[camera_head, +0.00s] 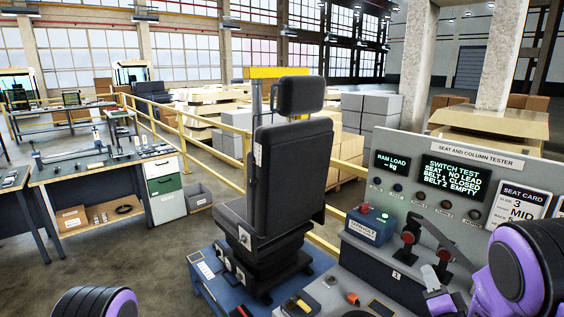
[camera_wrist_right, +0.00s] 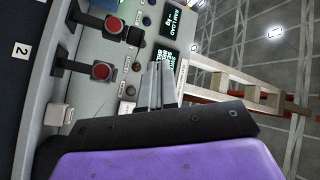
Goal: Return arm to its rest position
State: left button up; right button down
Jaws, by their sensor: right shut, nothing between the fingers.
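My right gripper (camera_head: 428,275) is low in front of the seat and column tester (camera_head: 375,255) in the head view, beside the levers. In the right wrist view the right gripper's grey fingers (camera_wrist_right: 154,85) are together with nothing between them, pointing toward the tester's panel. My right arm (camera_head: 515,265), purple and black, comes in from the right edge. Part of my left arm (camera_head: 95,302) shows at the bottom left; its gripper is out of view.
Two red-knobbed levers (camera_head: 408,238) stand close to the right gripper. A black seat (camera_head: 285,170) stands on a blue base (camera_head: 205,275) left of the tester. A workbench (camera_head: 105,170) and yellow railing (camera_head: 215,122) lie further left. Open floor (camera_head: 130,255) shows between bench and seat.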

jog(key=s+a+f+n+g+h, duration=0.15)
jog(key=s+f+g, duration=0.35)
jog(key=s+f, duration=0.5)
jog(key=s+a+f+n+g, duration=0.15)
jog(key=s+f+g, duration=0.3)
jog(key=f, duration=0.95)
jog(key=s+a+f+n+g, duration=0.1)
jog(key=s+f+g, duration=0.3)
jog(key=s, duration=0.6)
jog(key=s+a+f+n+g, duration=0.2)
jog(key=s+f+g, duration=0.15)
jog(key=s, duration=0.75)
pick_arm(q)
notch_tip(320, 180, down, 14)
jog(key=b, duration=1.3)
jog(key=shift+w+b, duration=0.35)
pick_arm(e)
notch_tip(320, 180, down, 14)
jog(key=w, duration=0.1)
jog(key=shift+d+r+t, duration=0.25)
jog(key=shift+t, duration=0.05)
